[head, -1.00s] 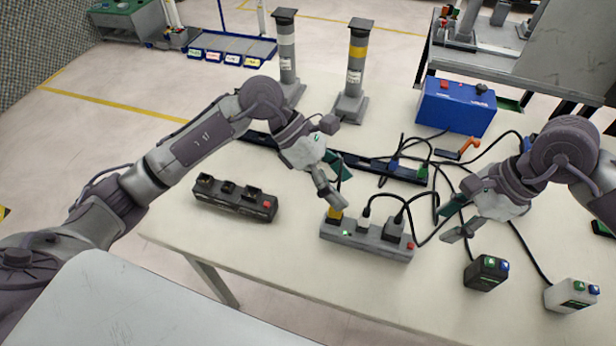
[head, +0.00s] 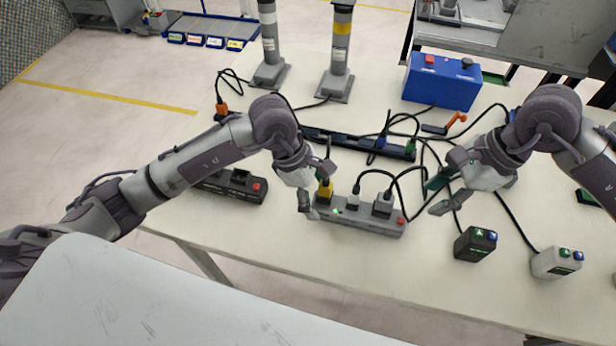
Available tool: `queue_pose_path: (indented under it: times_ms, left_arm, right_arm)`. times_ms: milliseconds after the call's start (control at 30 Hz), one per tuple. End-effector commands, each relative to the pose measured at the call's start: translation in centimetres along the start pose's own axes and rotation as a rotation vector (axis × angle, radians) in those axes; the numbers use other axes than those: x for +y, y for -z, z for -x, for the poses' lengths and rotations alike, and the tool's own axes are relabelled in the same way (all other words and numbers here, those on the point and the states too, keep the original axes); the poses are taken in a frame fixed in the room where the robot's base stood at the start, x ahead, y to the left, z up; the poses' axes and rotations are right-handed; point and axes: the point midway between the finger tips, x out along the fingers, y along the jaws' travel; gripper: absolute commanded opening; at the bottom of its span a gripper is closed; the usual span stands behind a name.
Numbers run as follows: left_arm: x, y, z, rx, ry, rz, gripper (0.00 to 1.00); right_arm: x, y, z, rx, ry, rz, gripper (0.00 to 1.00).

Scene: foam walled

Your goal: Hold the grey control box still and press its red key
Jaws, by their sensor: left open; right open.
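A light grey box (head: 557,263) with a green and a blue key on top stands at the right of the table; no red key shows on it. A grey power strip (head: 362,219) lies in the middle, with a red key (head: 401,221) at its right end, a green light and several plugs in it. My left gripper (head: 315,203) is open at the strip's left end, beside the yellow plug (head: 325,190); whether it touches is unclear. My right gripper (head: 434,195) is open and empty, above the table to the right of the strip.
A black box (head: 475,244) with green and blue keys stands left of the light grey box. A dark strip (head: 240,187) is partly behind my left arm. Cables, a long black strip (head: 345,140) and a blue box (head: 442,82) lie behind. The front table area is clear.

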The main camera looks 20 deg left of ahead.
Motion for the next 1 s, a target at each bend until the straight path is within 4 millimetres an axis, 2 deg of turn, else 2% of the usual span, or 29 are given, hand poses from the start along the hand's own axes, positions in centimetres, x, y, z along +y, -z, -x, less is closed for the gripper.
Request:
queue_pose_path:
  times_ms: [200, 567, 1000]
  left_arm:
    - [0.0, -0.1, -2.1, -0.002, 0.002, 0.000, 0.81]
    - [0.0, 0.0, -2.5, -0.001, 0.000, 0.000, 0.80]
    - [0.0, 0.0, -2.5, -0.001, 0.000, 0.001, 0.08]
  right_arm:
    - [0.0, 0.0, 0.0, 0.000, 0.000, 0.000, 0.42]
    - [0.0, 0.0, 0.0, 0.000, 0.000, 0.000, 0.42]
    - [0.0, 0.0, 0.0, 0.000, 0.000, 0.000, 0.42]
